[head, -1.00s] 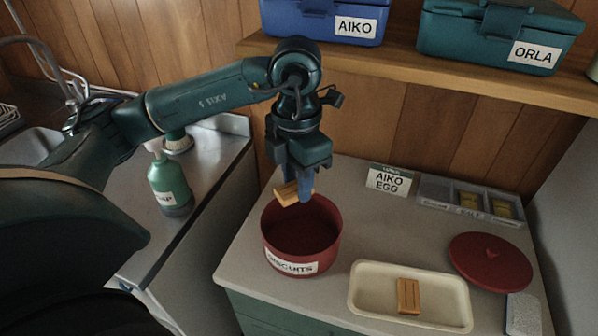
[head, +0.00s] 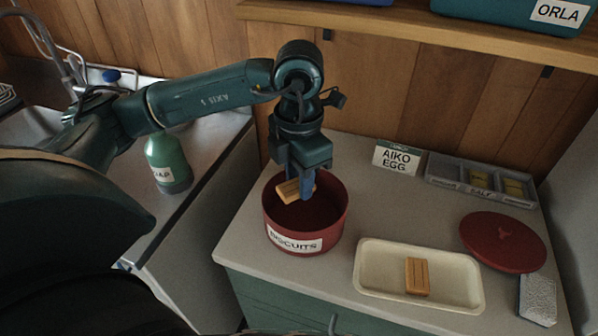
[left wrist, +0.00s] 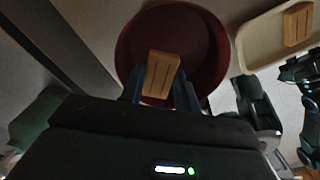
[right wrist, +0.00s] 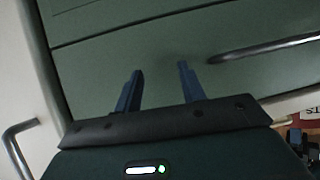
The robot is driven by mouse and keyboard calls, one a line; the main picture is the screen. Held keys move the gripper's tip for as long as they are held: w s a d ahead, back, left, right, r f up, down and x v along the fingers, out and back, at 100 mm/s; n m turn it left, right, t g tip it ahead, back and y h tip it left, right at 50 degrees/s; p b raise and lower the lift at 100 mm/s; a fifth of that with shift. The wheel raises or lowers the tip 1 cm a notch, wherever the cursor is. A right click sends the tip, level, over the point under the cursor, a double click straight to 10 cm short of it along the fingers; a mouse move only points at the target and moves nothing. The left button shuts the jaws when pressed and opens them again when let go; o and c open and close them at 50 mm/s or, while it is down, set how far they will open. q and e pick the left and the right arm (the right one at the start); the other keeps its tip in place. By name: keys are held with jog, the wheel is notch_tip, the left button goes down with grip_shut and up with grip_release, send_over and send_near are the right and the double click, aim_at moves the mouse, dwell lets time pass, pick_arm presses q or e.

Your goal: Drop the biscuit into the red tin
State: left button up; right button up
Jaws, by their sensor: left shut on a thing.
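A tan biscuit (head: 291,192) is held in my left gripper (head: 307,190), over the open mouth of the red tin (head: 343,212) labelled BISCUITS. In the left wrist view the biscuit (left wrist: 160,74) sits between the two blue fingers (left wrist: 160,92), with the tin's dark red inside (left wrist: 190,40) behind it. The biscuit looks about level with the tin's rim; I cannot tell its exact height. A second biscuit (head: 417,276) lies in the cream tray (head: 375,285). My right gripper (right wrist: 158,85) is open and empty in the right wrist view, in front of green drawer fronts.
The red lid (head: 503,242) lies right of the tray, near a grey block (head: 537,298). An AIKO EGG card (head: 397,157) and a compartment tray (head: 480,182) stand at the back. A green soap bottle (head: 168,163) stands left. A shelf (head: 420,38) overhangs the counter.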

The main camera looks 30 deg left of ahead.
pick_arm(q)
jog(key=o, duration=1)
jog(key=shift+o, duration=0.2)
jog(key=shift+r, duration=0.1)
notch_tip(320, 180, up, 7)
jog(key=shift+r, duration=0.2)
